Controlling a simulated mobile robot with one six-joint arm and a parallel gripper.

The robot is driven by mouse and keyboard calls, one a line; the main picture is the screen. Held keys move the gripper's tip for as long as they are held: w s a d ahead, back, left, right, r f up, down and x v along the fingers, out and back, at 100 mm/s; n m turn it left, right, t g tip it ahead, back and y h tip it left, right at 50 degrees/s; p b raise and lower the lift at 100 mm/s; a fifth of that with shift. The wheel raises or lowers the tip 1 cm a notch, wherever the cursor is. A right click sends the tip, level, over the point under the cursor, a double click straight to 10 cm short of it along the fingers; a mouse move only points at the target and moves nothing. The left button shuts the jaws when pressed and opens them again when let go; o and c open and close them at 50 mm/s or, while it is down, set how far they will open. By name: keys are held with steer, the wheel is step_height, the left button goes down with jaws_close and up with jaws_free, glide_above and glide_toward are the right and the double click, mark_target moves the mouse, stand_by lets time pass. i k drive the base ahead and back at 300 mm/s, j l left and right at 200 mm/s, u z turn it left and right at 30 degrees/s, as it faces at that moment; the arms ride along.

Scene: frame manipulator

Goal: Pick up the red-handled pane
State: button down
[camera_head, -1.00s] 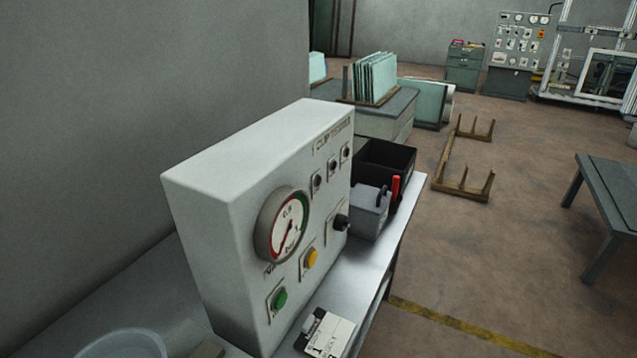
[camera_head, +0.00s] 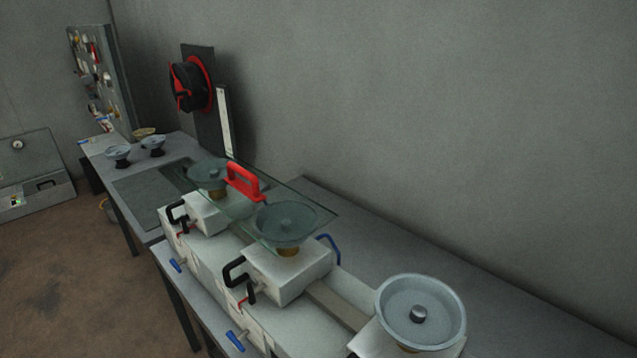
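The red-handled pane (camera_head: 243,216) is a clear sheet of glass with a red handle (camera_head: 245,182) standing up near its back left part. It lies over two round suction cups, a left one (camera_head: 208,172) and a right one (camera_head: 286,222), which show through or beneath the glass. The cups stand on white blocks with black clamp handles. My gripper is not in view.
A third, bare cup (camera_head: 420,310) stands at the front right. A grey bench (camera_head: 430,280) runs along the wall. A black and red reel (camera_head: 192,84) hangs on a wall panel. Two small cups (camera_head: 118,153) stand on the far bench. Open floor (camera_head: 60,270) lies at left.

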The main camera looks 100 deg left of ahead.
mark_target(277, 216)
steer(key=u, duration=3.75)
